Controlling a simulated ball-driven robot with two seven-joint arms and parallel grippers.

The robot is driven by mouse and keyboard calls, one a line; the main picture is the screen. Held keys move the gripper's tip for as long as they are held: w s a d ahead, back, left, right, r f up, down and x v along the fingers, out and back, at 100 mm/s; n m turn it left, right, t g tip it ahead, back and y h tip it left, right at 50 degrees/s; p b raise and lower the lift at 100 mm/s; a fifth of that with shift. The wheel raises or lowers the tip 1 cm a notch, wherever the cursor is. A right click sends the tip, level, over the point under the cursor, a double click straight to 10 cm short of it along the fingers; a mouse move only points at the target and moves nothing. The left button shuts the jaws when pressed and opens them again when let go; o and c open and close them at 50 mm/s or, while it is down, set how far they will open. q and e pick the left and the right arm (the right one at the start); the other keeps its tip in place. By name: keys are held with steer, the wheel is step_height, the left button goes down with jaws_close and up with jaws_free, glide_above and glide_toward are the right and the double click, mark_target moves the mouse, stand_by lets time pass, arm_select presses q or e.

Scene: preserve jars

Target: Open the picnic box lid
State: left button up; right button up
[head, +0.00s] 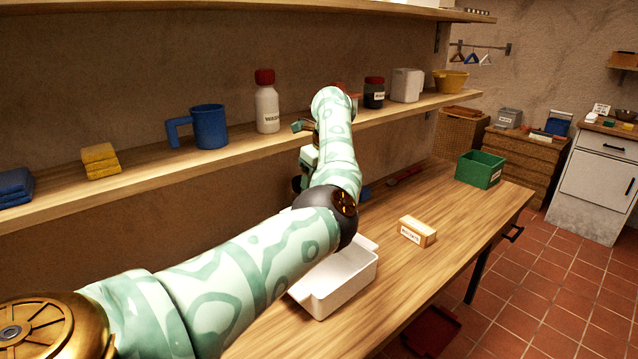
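I cannot pick out a picnic box or its lid with certainty. A brown woven box (458,142) stands beyond the far end of the workbench, with a flat reddish-brown thing on top; its front is partly hidden by the shelf end and the green crate. My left arm reaches from the lower left across the workbench toward the wall shelf. My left gripper (301,126) seems to be at the arm's far end, by the shelf edge and mostly hidden behind the arm. I cannot see its fingers clearly or anything held. My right gripper is not in view.
The workbench (440,265) holds a white tray (340,290) beside my arm, a small labelled wooden block (417,231) and a green crate (480,169). The wall shelf (240,152) carries a blue mug (209,127), a white red-capped bottle (267,108) and jars. The tiled floor at right is clear.

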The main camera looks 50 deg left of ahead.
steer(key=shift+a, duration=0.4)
arm_select(q)
steer(key=o, duration=1.4)
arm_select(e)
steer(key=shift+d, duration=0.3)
arm_select(q)
steer(key=shift+d+r, duration=0.1)
steer(key=shift+r, duration=0.2)
steer(key=p+v, duration=0.4)
steer(key=v, duration=1.1)
steer(key=shift+r, duration=0.3)
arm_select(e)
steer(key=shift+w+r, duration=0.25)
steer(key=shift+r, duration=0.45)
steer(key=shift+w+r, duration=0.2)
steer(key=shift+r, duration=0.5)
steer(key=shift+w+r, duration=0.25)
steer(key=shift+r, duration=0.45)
